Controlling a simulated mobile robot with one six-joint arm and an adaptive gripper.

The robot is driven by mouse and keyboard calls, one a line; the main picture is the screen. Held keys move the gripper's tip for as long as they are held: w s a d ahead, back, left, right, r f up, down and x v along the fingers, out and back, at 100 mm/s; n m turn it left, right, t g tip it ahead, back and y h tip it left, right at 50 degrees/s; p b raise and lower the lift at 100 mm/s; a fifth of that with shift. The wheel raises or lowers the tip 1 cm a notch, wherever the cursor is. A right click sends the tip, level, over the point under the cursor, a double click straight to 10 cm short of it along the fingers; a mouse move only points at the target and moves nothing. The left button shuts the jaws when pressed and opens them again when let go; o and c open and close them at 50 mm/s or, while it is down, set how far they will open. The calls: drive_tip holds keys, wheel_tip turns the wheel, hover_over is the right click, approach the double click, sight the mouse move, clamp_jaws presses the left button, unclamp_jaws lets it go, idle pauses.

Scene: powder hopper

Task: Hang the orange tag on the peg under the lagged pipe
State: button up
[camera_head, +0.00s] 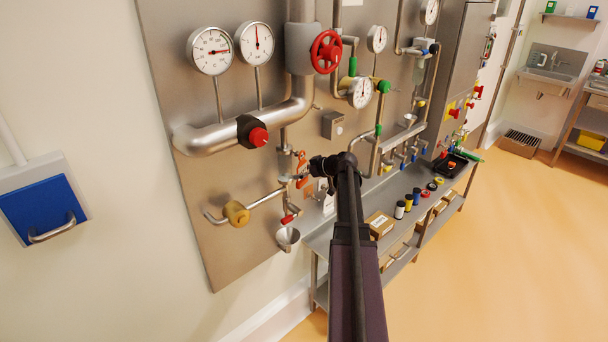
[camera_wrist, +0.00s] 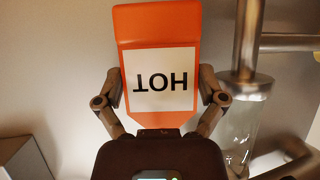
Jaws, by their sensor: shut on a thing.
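The orange tag (camera_wrist: 160,25) fills the middle of the wrist view, with a white label (camera_wrist: 160,80) reading HOT upside down. My gripper (camera_wrist: 160,92) is shut on the tag, one finger at each side edge. In the head view my gripper (camera_head: 318,168) is in front of the steel panel, right of and below the thick lagged pipe (camera_head: 205,138). Small orange parts show beside it there; I cannot tell which is the tag. I cannot make out the peg in either view.
A red-knobbed fitting (camera_head: 254,132) sits on the thick pipe. A yellow valve (camera_head: 236,213) and a funnel (camera_head: 288,236) are lower on the panel. In the wrist view, a steel pipe (camera_wrist: 246,40) and a clear cylinder (camera_wrist: 240,125) stand close at right. A bench (camera_head: 325,240) holds jars and a box.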

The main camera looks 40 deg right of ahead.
drive_tip(key=shift+w+f+b, duration=0.4)
drive_tip(key=shift+w+f, duration=0.05)
drive_tip(key=shift+w, duration=0.15)
idle(0.5)
drive_tip(key=o, duration=0.8)
drive_tip(key=shift+c, duration=0.2)
drive_tip(key=shift+s+r+p, duration=0.45)
drive_tip(key=shift+s+p, duration=0.05)
drive_tip(key=s, duration=0.9)
drive_tip(key=s+d+f+m+h+b, duration=0.2)
drive_tip(key=s+f+b, duration=1.3)
drive_tip(key=f+b, duration=0.3)
drive_tip(key=shift+f+t+h+b, duration=0.3)
drive_tip(key=shift+b, duration=0.05)
